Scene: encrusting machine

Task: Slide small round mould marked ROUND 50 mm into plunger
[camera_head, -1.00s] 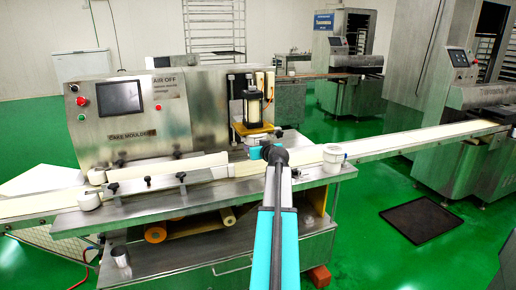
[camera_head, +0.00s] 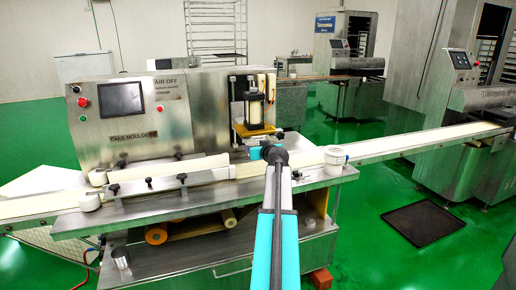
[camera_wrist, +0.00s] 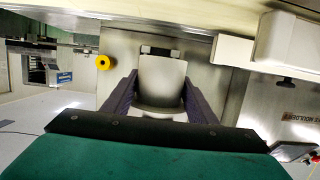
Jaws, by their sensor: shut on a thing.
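My gripper (camera_wrist: 158,88) has its two dark fingers shut on a pale, smooth round mould (camera_wrist: 162,72) in the wrist view. The mould lies between the fingers, and no marking on it can be read. In the head view my teal gripper body (camera_head: 256,153) is just below the plunger and behind my arm's end. The held mould cannot be made out there. The plunger (camera_head: 255,112) is a clear cylinder in a frame with a yellow base plate (camera_head: 255,130), on the machine's right side. Whether the mould touches the plunger cannot be told.
A metal cup (camera_head: 121,258) sits on the lower shelf. The conveyor belt (camera_head: 400,142) runs off right. The machine panel (camera_head: 145,115) stands behind the table.

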